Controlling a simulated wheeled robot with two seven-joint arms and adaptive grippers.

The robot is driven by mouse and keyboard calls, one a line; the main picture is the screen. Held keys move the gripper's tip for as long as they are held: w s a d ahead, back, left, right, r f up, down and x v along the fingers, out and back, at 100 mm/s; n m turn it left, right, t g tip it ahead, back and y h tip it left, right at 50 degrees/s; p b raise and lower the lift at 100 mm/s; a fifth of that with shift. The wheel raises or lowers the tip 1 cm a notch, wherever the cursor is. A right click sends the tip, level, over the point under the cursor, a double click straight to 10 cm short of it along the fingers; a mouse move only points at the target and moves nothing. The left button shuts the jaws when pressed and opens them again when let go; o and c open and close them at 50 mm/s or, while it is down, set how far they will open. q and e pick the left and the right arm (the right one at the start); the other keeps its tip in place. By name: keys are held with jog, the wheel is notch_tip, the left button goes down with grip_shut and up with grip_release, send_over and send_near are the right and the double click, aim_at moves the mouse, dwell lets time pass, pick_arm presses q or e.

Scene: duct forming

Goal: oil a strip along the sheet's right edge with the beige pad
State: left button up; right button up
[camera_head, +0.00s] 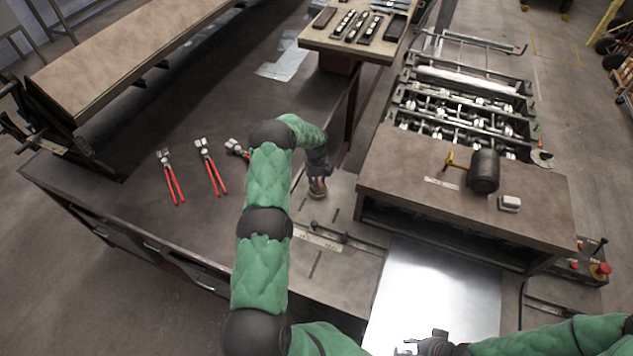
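The bright metal sheet (438,292) lies flat in front of the low bench, its near end cut off by the frame. My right gripper (406,347) is low over the sheet's near part, pointing left. Its fingers are small and partly cut off, so their opening is unclear. My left gripper (317,191) points down over the table strip left of the bench, away from the sheet. Something tan shows at its tip, too small to identify. A small pale block (509,203) sits on the bench top; I cannot tell whether it is the beige pad.
Red-handled pliers (171,180) lie on the dark table at left. A roller machine (465,105) stands behind the bench. A red-button control box (598,270) stands at right.

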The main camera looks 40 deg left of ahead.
pick_arm(q)
jog(key=shift+f, duration=0.25)
pick_arm(e)
jog(key=shift+f, duration=0.3)
pick_arm(q)
jog(key=shift+s+d+f+b, duration=0.1)
jog(key=shift+f+b, duration=0.05)
jog(key=shift+b, duration=0.55)
pick_arm(e)
jog(key=shift+f, duration=0.45)
dwell(1.3)
pick_arm(q)
jog(key=shift+r+p, duration=0.3)
jog(key=shift+r, duration=0.5)
pick_arm(e)
jog(key=shift+r, duration=0.25)
pick_arm(q)
jog(key=shift+r+p, duration=0.8)
jog(key=shift+r, duration=2)
pick_arm(e)
jog(key=shift+r, duration=0.85)
